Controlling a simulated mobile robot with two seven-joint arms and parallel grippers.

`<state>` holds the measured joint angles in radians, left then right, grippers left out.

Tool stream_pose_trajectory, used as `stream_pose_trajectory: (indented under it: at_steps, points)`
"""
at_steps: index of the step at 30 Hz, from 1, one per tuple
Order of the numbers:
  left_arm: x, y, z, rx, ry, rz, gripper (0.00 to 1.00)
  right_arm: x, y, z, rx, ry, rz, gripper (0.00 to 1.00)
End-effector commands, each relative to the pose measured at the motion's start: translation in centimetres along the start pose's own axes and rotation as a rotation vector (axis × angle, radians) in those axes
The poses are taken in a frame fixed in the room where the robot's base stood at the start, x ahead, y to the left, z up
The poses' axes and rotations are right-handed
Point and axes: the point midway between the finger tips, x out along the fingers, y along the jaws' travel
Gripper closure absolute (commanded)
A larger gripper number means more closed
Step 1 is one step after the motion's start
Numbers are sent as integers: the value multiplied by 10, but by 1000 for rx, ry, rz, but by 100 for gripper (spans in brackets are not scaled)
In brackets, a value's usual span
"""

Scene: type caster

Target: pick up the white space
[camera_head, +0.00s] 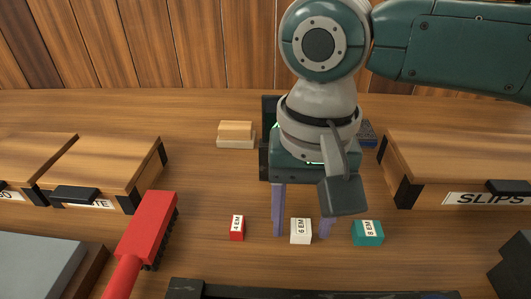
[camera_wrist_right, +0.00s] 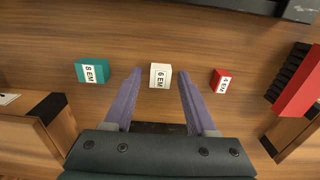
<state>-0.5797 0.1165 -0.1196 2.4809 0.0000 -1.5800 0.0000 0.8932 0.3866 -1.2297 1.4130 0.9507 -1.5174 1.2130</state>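The white space (camera_head: 301,231) is a small white block labelled "6 EM" on the table, between a red block (camera_head: 237,228) labelled "4 EM" and a teal block (camera_head: 367,232) labelled "8 EM". My right gripper (camera_head: 302,233) is open, with its two purple fingers pointing down on either side of the white block. In the right wrist view the white block (camera_wrist_right: 160,76) lies between the fingertips, with visible gaps on both sides; I cannot tell how high the tips are. My left gripper is not in view.
A red brush (camera_head: 146,235) lies to the left. Wooden boxes with black corners stand at the left (camera_head: 105,165) and right (camera_head: 450,160), the right one labelled "SLIPS". A light wooden block (camera_head: 236,134) sits behind. A dark edge (camera_head: 300,291) runs along the front.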

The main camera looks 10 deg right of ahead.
Motion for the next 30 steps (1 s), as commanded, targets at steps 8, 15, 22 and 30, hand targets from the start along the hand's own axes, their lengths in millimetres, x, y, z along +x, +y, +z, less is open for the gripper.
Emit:
stream_pose_trajectory:
  at_steps: [8, 15, 22, 30]
  points:
    - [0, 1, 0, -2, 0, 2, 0, 0, 0, 0, 0, 0, 0, 76]
    - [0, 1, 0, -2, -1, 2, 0, 0, 0, 0, 0, 0, 0, 100]
    - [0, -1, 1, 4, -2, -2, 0, 0, 0, 0, 0, 0, 0, 100]
    - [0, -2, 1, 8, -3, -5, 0, -2, 0, 0, 0, 0, -1, 100]
